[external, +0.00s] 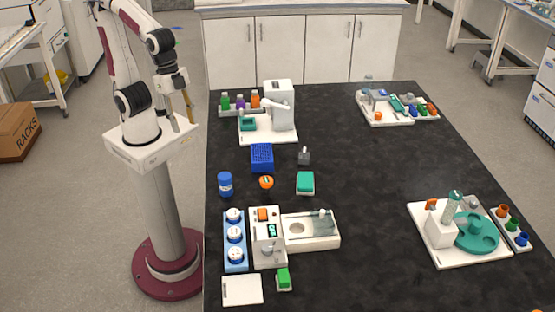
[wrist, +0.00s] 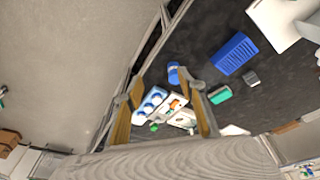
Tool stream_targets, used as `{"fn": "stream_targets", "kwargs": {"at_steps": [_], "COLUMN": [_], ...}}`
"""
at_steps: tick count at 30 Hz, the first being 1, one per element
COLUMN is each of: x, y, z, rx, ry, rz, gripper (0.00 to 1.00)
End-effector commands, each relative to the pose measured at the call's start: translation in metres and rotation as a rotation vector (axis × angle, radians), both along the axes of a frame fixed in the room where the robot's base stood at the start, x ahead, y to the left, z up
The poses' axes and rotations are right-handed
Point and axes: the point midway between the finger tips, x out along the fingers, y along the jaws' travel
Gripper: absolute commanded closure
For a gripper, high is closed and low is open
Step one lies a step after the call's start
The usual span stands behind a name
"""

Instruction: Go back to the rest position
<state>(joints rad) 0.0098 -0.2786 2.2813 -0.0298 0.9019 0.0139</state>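My gripper (external: 180,122) hangs beside my column at the left edge of the black table, above the floor side and clear of every object. In the wrist view its two tan fingers (wrist: 165,90) stand wide apart with nothing between them touching either one. My arm is folded up above its base, with the gripper pointing down.
The black table (external: 365,165) holds a blue rack (external: 262,157), a blue jar (external: 225,184), an orange-topped item (external: 266,182), a teal box (external: 305,183) and a white machine (external: 279,105). A teal turntable station (external: 477,232) stands at right. The table's middle right is clear.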

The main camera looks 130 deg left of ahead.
Motion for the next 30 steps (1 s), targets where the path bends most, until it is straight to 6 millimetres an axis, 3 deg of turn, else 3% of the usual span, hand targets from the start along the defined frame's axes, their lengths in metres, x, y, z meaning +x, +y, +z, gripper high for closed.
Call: {"fn": "stream_targets", "kwargs": {"at_steps": [9, 18, 30], "x": [-0.048, -0.08, -0.089], "y": [0.006, 0.009, 0.009], "z": [0.005, 0.011, 0.032], "rx": [0.015, 0.023, 0.022], "ry": [-0.063, -0.147, -0.253], "rz": [0.009, 0.009, 0.013], "gripper": [0.6, 0.6, 0.6]}}
